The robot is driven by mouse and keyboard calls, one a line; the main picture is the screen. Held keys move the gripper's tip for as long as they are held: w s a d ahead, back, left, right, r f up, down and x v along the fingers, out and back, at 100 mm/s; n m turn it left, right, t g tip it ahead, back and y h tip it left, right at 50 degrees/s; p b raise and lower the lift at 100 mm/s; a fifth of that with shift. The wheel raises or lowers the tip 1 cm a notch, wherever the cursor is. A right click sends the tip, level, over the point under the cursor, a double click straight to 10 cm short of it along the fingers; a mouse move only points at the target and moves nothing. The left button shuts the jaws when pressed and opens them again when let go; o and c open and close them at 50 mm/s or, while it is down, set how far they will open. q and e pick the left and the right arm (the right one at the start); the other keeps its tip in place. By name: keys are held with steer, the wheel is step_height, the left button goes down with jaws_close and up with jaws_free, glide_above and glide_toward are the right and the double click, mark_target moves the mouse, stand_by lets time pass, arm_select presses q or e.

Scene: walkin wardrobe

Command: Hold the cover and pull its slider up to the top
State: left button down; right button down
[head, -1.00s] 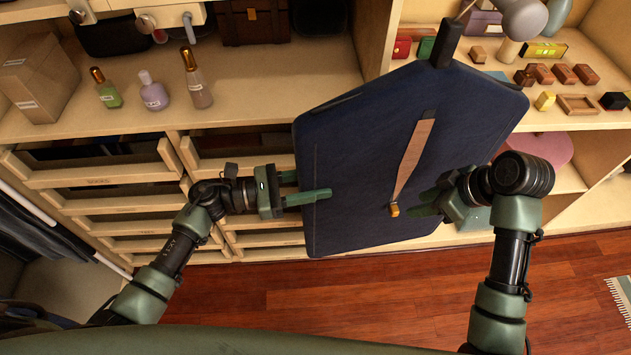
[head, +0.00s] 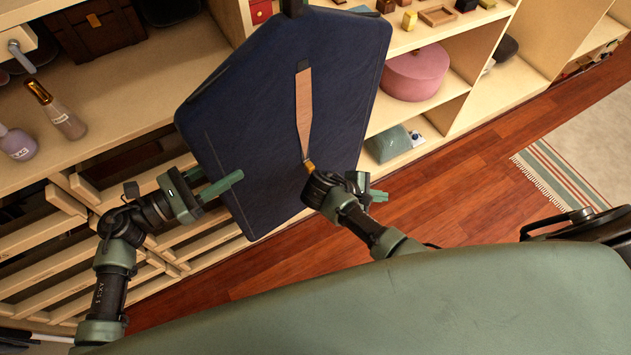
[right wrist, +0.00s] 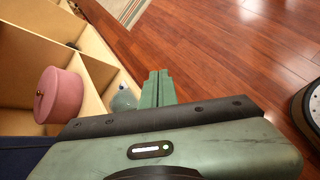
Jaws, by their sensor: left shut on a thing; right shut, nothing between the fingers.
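My left gripper (head: 210,181) is shut on the cover's left edge. My right gripper (head: 376,190) is at the cover's lower right, below and right of the slider, pointing away from it. Its fingers are together and empty in the right wrist view (right wrist: 156,90). A corner of the cover (right wrist: 18,158) shows there at lower left.
Shelves stand behind the cover, with a pink round box (head: 415,75) and a grey-green item (head: 388,143) on the right. Open wooden floor (head: 465,185) and a striped rug (head: 555,170) lie to the right.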

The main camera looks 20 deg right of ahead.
mark_target(310, 167)
steer(key=s+a+f+n+t+y, duration=0.1)
steer(key=a+n+t+y, duration=0.6)
steer(key=n+t, duration=0.45)
steer(key=s+a+f+n+t+y, duration=0.1)
steer(key=a+n+t+y, duration=0.7)
steer(key=n, duration=0.7)
steer(key=shift+t+h, duration=0.35)
steer(key=shift+h, duration=0.25)
steer(key=x, duration=0.9)
steer(key=shift+w+d+r, duration=0.2)
steer(key=shift+d+r, duration=0.1)
steer(key=shift+d, duration=0.1)
steer(key=shift+d+r, duration=0.1)
steer(key=shift+r, duration=1.85)
